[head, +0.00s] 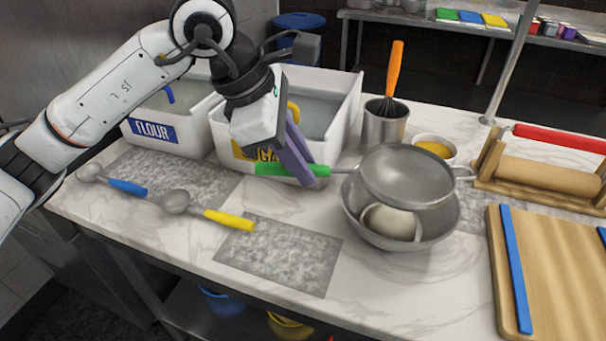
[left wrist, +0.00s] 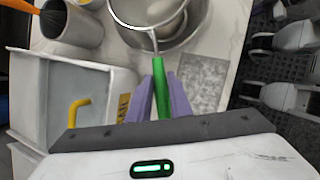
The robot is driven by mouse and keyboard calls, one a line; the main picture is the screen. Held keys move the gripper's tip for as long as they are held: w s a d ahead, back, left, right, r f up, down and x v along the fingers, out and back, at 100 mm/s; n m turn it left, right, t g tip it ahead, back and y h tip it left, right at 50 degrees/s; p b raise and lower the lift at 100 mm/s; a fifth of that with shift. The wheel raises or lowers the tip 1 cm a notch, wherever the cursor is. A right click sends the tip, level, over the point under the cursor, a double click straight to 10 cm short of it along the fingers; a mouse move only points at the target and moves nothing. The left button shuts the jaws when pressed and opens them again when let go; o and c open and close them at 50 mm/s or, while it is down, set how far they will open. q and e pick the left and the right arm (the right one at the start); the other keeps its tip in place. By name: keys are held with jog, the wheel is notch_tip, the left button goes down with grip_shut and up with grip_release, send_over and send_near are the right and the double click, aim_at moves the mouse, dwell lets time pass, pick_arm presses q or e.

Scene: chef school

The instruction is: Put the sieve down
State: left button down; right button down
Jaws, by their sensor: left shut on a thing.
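The sieve (head: 408,172) has a round metal mesh and a green handle (head: 285,169). My left gripper (head: 312,170) is shut on the green handle; its purple fingers flank the handle in the left wrist view (left wrist: 161,98). The sieve's mesh is over the metal bowl (head: 446,222), which has a pale round lump (head: 390,222) in it. I cannot tell whether the sieve touches the bowl's rim. The sieve also shows at the top of the left wrist view (left wrist: 148,12). My right gripper is in neither view.
Behind stand the flour bin (head: 165,146), a second white bin (head: 345,112) and a metal pot with a whisk (head: 384,127). A rolling pin stand (head: 489,160) and a cutting board (head: 550,270) are at right. Blue-handled (head: 128,187) and yellow-handled scoops (head: 228,219) lie at left. A grey mat (head: 278,256) is bare.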

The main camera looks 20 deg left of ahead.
pick_arm(q)
jog(key=shift+f, duration=1.65)
jog(key=shift+f+b, duration=0.5)
jog(key=shift+b, duration=0.2)
jog(key=c, duration=1.6)
grip_release()
jog(key=shift+r+p, duration=0.45)
jog(key=shift+p, duration=0.15)
jog(key=shift+r+p, duration=0.5)
jog(key=shift+p, duration=0.05)
jog(key=b+v, duration=0.1)
jog(key=v, duration=1)
jog(key=shift+s+a+r, duration=0.1)
jog(key=shift+s+a, duration=0.05)
jog(key=shift+a, duration=0.05)
